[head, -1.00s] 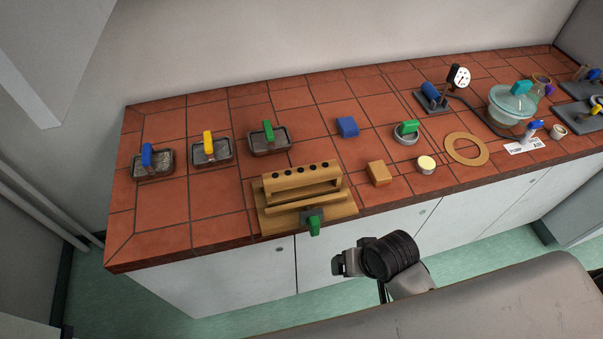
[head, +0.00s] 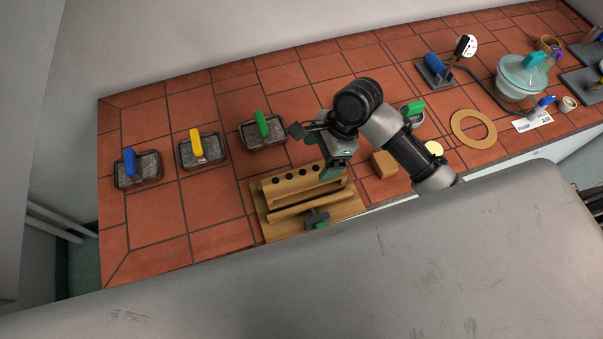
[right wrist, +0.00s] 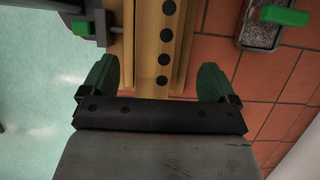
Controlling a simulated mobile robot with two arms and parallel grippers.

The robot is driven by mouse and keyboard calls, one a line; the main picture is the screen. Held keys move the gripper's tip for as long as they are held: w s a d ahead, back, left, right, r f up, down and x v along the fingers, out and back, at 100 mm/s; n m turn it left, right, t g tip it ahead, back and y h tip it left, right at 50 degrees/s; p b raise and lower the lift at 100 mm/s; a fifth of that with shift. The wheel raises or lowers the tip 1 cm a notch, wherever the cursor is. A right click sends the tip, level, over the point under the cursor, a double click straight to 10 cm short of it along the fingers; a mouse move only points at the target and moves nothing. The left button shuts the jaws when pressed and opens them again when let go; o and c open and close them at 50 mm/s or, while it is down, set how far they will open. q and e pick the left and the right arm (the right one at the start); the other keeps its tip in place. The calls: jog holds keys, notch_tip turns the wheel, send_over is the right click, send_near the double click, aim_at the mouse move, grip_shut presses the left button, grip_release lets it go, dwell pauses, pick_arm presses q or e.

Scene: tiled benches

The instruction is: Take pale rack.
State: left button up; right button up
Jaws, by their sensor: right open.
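The pale rack (head: 290,192) is a light wooden block with a row of dark holes. It sits on a wooden base (head: 258,215) at the bench's front edge, with a grey clamp-like piece with a green knob (head: 317,220) at its front. My right gripper (head: 318,152) is open and empty at the rack's right end. In the right wrist view the rack (right wrist: 152,40) runs away between the two green fingertips (right wrist: 155,82), with a gap on each side. My left gripper is not in view.
Three trays with blue (head: 130,163), yellow (head: 196,142) and green (head: 262,124) handles stand left of and behind the rack. A tan block (head: 384,164) is close on the right. Farther right are a cork-coloured ring (head: 456,130), a gauge stand and a glass vessel (head: 520,80).

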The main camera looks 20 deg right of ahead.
aim_at(305, 177)
jog(key=f, duration=0.1)
jog(key=s+a+f, duration=0.1)
jog(key=shift+a+f, duration=0.15)
jog(key=shift+f, duration=0.25)
jog(key=shift+w+a+f+p, duration=0.15)
jog(key=shift+w+f+p, duration=0.05)
jog(key=shift+f+p, duration=0.1)
jog(key=p+x, duration=0.1)
jog(key=x, duration=0.2)
jog(key=shift+a+f, duration=0.2)
jog(key=shift+a, duration=0.1)
jog(key=shift+a+f, duration=0.15)
jog(key=shift+f, duration=0.2)
jog(key=shift+a+f+p, duration=0.1)
jog(key=shift+f+p, duration=0.05)
jog(key=shift+p, duration=0.15)
jog(key=shift+f, duration=0.1)
jog(key=shift+c, duration=0.7)
jog(key=c, duration=1)
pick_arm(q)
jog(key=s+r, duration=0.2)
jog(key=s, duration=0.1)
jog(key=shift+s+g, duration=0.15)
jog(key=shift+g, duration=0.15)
